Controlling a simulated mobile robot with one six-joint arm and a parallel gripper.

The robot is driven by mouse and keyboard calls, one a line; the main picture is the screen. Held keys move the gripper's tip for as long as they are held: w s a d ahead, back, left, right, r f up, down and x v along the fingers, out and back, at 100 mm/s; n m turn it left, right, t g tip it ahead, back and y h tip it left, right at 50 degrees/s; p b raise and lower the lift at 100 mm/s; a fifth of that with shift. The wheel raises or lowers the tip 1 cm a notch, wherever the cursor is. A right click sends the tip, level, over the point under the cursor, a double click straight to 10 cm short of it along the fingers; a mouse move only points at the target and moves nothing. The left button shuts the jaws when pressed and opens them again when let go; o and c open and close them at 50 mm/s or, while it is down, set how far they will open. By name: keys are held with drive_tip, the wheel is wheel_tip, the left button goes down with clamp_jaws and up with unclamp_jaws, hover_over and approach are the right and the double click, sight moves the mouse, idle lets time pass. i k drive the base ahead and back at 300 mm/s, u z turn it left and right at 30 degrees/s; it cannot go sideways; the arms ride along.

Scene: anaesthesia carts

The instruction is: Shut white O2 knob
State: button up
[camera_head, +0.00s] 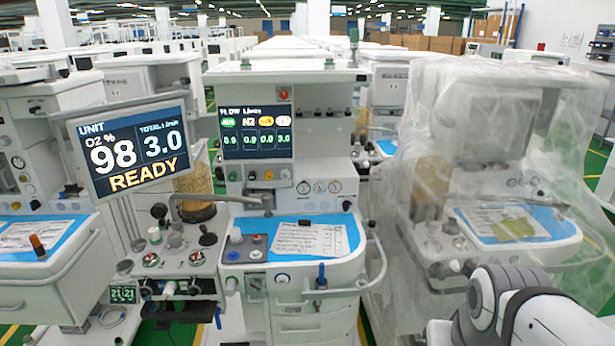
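Two white knobs show in the camera_head view, and I cannot tell which one is the O2 knob. The labels are too small to read. The left screen (135,150) reads O2 98, total 3.0, READY. The flow screen (255,132) shows its last value as 3.0. My arm shows at the lower right, away from both knobs; my gripper is out of view.
A cart under clear plastic wrap (490,160) stands at the right. A paper sheet (310,239) lies on the middle cart's blue top, and a curved handle (378,260) sticks out at its right. Another cart (45,240) stands at the left. More carts fill the background.

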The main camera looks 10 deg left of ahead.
sight(286, 174)
drive_tip(key=z, duration=0.05)
drive_tip(key=i, duration=1)
drive_tip(key=u, duration=0.05)
